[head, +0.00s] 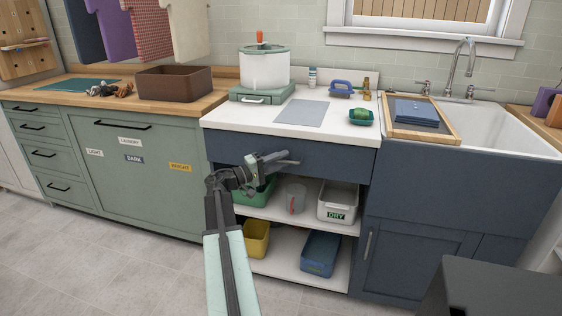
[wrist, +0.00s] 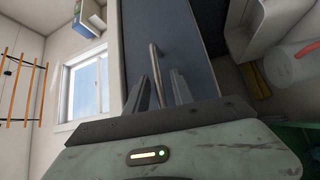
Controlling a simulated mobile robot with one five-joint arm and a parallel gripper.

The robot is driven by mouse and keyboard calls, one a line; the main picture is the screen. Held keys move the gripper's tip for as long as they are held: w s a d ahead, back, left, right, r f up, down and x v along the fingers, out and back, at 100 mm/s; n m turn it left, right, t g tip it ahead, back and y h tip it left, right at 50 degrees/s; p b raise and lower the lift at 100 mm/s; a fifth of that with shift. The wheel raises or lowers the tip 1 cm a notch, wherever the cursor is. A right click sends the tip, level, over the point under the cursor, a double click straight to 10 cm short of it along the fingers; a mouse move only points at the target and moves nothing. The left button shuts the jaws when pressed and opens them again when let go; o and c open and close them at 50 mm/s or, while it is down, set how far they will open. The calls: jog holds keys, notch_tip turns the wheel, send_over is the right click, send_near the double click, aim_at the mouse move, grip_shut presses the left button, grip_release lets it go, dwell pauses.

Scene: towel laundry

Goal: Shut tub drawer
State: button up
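A wide navy drawer (head: 330,164) sits under the white counter, with a grey bar handle (head: 291,162). Its front looks about level with the cabinet, but how far it stands out is hard to tell. My gripper (head: 277,157) is in front of it at the handle. In the wrist view, the fingers of my gripper (wrist: 160,90) are apart, with the handle (wrist: 156,72) beyond and between them; contact cannot be told. The drawer front (wrist: 188,45) fills the upper middle. On the counter, a white lidded tub (head: 264,70) stands on a teal base (head: 258,95) with a small front handle.
Open shelves below hold a white bin marked DRY (head: 337,203), a yellow bin (head: 256,239) and a blue bin (head: 320,254). A sink (head: 500,128) is at the right. A brown box (head: 174,83) stands on the wooden counter at the left. The floor at the left is clear.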

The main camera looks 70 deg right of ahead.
dwell(0.5)
jog(key=b+v, duration=0.1)
jog(key=v, duration=0.6)
jog(key=shift+w+a, duration=0.2)
jog(key=shift+a, duration=0.1)
jog(key=shift+f, duration=0.1)
jog(key=w+a+n+t+h, duration=0.25)
jog(key=w+a, duration=0.45)
jog(key=w, duration=0.6)
jog(key=w+a+f+n+t+y, duration=0.1)
jog(key=w+a+f+n+t, duration=0.1)
jog(key=w+a+f+t, duration=0.35)
jog(key=w+a+f+n+t+y, duration=0.1)
jog(key=w+a+f+t, duration=0.15)
jog(key=w+a, duration=0.65)
jog(key=a+f+n+t+y, duration=0.15)
jog(key=a+f+y, duration=0.4)
jog(key=a, duration=0.95)
jog(key=s+a+f+n+y, duration=0.15)
jog(key=a+f+y, duration=0.45)
jog(key=a, duration=0.9)
jog(key=a+f+n+t+y, duration=0.15)
jog(key=a+f+y, duration=0.4)
jog(key=a, duration=0.95)
notch_tip(320, 180, up, 32)
jog(key=h+p, duration=0.2)
jog(key=p, duration=3.2)
jog(key=shift+d, duration=0.45)
